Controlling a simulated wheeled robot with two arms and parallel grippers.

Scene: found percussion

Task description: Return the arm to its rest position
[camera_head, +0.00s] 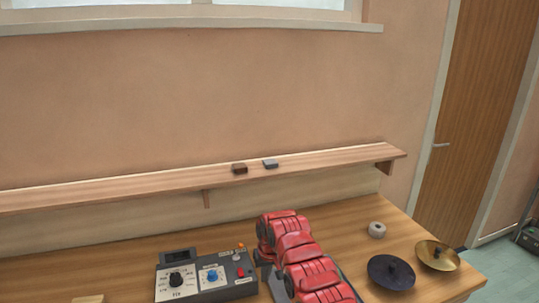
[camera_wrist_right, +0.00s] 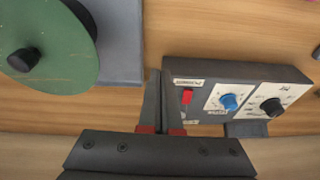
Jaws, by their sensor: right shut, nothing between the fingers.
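My right arm (camera_head: 296,258), red and dark, reaches in from the bottom edge over the table in the head view. Its gripper (camera_wrist_right: 161,88) is shut and empty in the wrist view, with the fingers side by side. The fingertips lie between a grey control box (camera_wrist_right: 240,95) and a green disc (camera_wrist_right: 52,38); I cannot tell their height above the table. In the head view the arm largely hides the gripper. My left gripper is not in view.
The control box (camera_head: 205,276) stands close left of my arm. Right of it are a small grey ring (camera_head: 377,229), a dark disc (camera_head: 391,272) and a brass disc (camera_head: 438,255). A wall shelf (camera_head: 100,189) behind holds a brown block (camera_head: 239,168) and a grey block (camera_head: 270,164).

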